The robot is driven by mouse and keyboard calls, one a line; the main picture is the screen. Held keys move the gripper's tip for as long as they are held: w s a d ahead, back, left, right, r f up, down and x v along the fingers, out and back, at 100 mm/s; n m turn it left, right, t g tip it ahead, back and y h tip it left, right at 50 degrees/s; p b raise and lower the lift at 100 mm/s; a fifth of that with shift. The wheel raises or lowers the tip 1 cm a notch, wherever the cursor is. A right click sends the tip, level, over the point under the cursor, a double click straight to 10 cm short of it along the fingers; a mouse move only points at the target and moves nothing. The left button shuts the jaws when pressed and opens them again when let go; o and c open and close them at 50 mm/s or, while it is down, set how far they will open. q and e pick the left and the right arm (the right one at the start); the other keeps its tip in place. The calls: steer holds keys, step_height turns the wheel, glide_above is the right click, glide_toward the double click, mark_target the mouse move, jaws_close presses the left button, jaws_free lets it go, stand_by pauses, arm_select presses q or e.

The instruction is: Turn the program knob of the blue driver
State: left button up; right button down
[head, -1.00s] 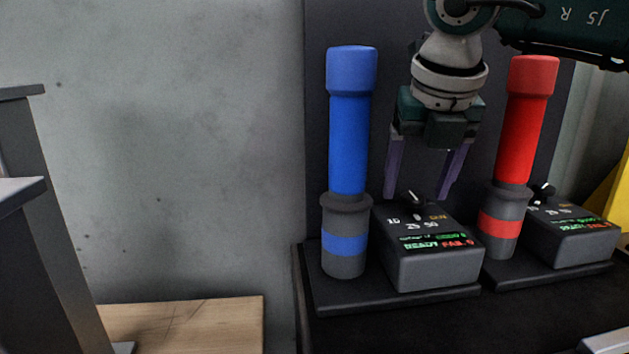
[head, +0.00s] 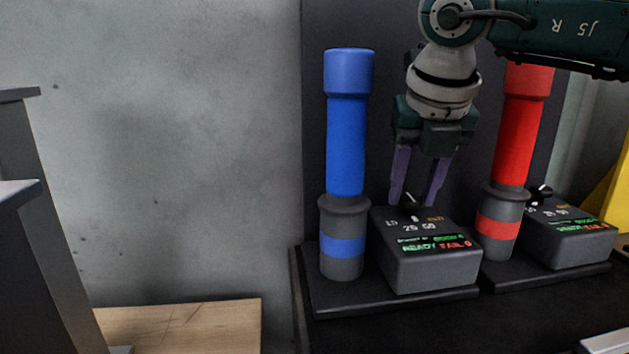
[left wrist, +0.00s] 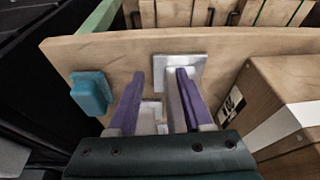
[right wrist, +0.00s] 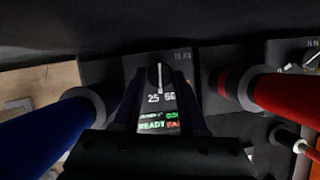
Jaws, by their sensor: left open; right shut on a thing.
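The blue driver (head: 347,140) stands upright in a dark holder with a blue band. To its right is its grey control box (head: 425,270) with a lit display and a black program knob (head: 411,203) on top. My right gripper (head: 416,200) points down over that box, its purple fingers closed in on the knob from both sides. In the right wrist view the knob (right wrist: 159,76) shows between the fingers, its white pointer line roughly upright in the picture. My left gripper (left wrist: 155,103) is open, over a wooden surface in the left wrist view.
The red driver (head: 519,140) stands right of the blue one's box, with its own control box (head: 575,243). A dark panel is behind both. In the left wrist view, a teal block (left wrist: 91,92) and a cardboard box (left wrist: 285,100) flank the left gripper.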

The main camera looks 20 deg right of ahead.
arm_select(q)
steer(key=shift+d+f, duration=0.1)
steer(key=shift+f, duration=0.1)
arm_select(e)
steer(key=shift+a+m+h, duration=0.1)
steer(key=shift+m+h, duration=0.2)
steer(key=shift+m, duration=0.4)
arm_select(q)
steer(key=shift+f+b, duration=0.1)
steer(key=shift+b, duration=0.25)
arm_select(e)
steer(key=shift+m+g+h, duration=0.3)
steer(key=shift+m, duration=0.6)
steer(key=shift+c, duration=2.2)
jaws_free()
steer(key=shift+r, duration=0.1)
arm_select(q)
steer(key=shift+r+p, duration=0.3)
arm_select(e)
steer(key=v, duration=0.9)
steer(key=shift+r, duration=0.4)
steer(key=shift+s+a, duration=0.1)
steer(key=shift+s, duration=0.1)
